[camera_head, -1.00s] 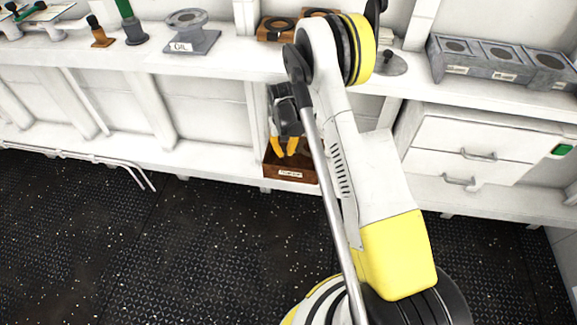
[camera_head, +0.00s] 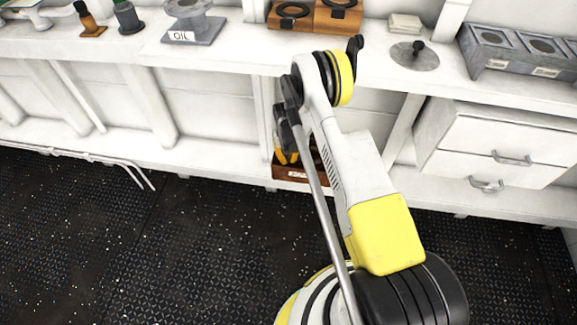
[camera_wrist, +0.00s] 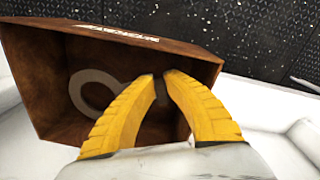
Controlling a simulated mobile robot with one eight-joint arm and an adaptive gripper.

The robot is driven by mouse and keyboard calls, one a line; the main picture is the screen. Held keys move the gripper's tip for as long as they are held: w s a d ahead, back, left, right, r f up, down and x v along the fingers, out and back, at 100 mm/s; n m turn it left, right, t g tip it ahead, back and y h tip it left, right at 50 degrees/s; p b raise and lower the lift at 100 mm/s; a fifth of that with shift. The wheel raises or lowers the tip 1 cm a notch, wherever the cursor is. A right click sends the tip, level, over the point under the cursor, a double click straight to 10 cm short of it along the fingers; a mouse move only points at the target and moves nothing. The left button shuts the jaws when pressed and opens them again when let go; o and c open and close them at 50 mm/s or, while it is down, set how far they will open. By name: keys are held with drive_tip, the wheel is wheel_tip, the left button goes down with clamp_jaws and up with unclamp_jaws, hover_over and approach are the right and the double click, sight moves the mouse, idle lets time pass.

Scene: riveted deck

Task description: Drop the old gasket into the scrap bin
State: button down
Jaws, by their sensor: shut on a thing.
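The scrap bin is a brown open box (camera_head: 292,173) with a small white label, on the low shelf under the bench. In the wrist view its rusty-brown wall (camera_wrist: 35,80) surrounds my fingertips. The old gasket looks like a flat grey ring (camera_wrist: 77,92) with a short tab, seen against the bin's shaded inside. My gripper (camera_wrist: 161,76) has its yellow fingertips closed together on the tab. The ring sticks out to the left of them. I cannot tell whether the ring touches the bin floor. In the head view my gripper (camera_head: 287,157) is partly hidden and the gasket cannot be seen.
The white bench above holds an oil stand (camera_head: 192,25), wooden blocks with black rings (camera_head: 292,12), a knobbed disc (camera_head: 415,58) and a grey compartment tray (camera_head: 520,55). Drawers (camera_head: 495,150) stand right of the bin. The dark floor (camera_head: 100,230) in front is clear.

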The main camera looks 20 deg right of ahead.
drive_tip(key=shift+f+b, duration=0.5)
drive_tip(key=shift+f, duration=1)
drive_tip(key=shift+f, duration=0.1)
drive_tip(key=shift+f, duration=0.5)
drive_tip(key=c, duration=1.5)
unclamp_jaws()
drive_tip(key=r+p, duration=0.4)
drive_tip(key=r, duration=0.9)
drive_tip(key=shift+a+r, duration=0.1)
drive_tip(key=shift+a, duration=0.1)
